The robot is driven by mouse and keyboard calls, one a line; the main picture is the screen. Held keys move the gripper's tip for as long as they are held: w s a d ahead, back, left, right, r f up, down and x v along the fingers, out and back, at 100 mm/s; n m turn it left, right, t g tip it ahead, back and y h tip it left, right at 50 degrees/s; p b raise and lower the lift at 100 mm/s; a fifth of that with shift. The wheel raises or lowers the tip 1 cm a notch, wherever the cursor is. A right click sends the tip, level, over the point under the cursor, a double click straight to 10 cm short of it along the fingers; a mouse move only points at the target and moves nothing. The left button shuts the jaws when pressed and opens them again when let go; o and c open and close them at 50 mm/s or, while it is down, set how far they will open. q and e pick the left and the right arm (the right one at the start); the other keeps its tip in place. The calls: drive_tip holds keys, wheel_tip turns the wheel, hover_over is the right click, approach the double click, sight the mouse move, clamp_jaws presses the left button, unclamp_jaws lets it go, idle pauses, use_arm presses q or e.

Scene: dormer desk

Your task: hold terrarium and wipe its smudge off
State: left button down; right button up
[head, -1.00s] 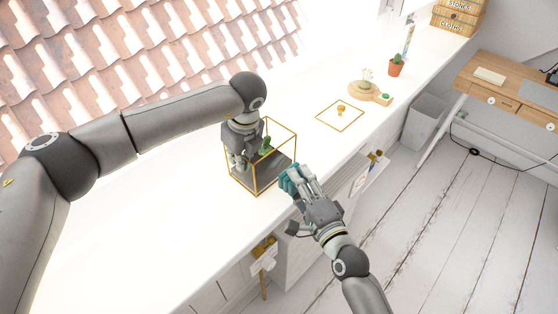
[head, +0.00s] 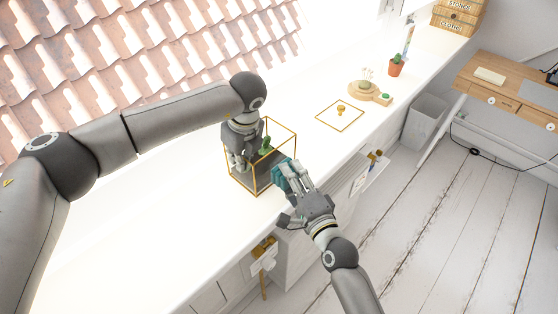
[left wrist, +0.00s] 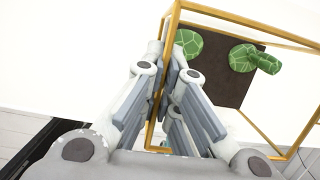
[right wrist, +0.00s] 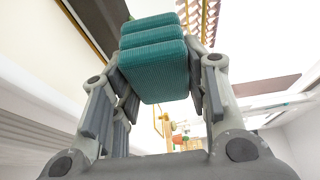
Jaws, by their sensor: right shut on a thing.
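The terrarium (head: 257,184), a clear box with brass edges, stands near the desk's front edge with dark soil and green cacti inside; its open top and soil (left wrist: 228,85) show in the left wrist view. My left gripper (head: 240,164) reaches down from above, its fingers (left wrist: 168,78) closed on either side of a brass-edged wall. My right gripper (head: 290,179) is shut on a ribbed teal sponge (right wrist: 154,58), held at the terrarium's front-right side. I cannot tell whether the sponge touches the glass. No smudge can be made out.
A brass-edged lid with a knob (head: 341,110) lies on the white desk (head: 170,230). Beyond it are a round wooden stand (head: 362,88) and a potted cactus (head: 396,67). Drawers and a hanging brush (head: 264,258) are below the front edge. The desk left of the terrarium is clear.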

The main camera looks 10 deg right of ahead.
drive_tip(key=shift+w+a, duration=0.65)
drive_tip(key=shift+w, duration=0.2)
drive_tip(key=shift+d, duration=0.15)
drive_tip(key=shift+w+d, duration=1.05)
drive_tip(key=shift+d, duration=0.25)
drive_tip(key=shift+w, duration=0.15)
drive_tip(key=shift+a, duration=0.15)
drive_tip(key=shift+s+a, duration=1.25)
drive_tip(key=shift+a, duration=0.15)
drive_tip(key=s+d, duration=0.4)
drive_tip(key=s, duration=0.1)
drive_tip(key=shift+s+d, duration=0.25)
drive_tip(key=shift+d, duration=0.05)
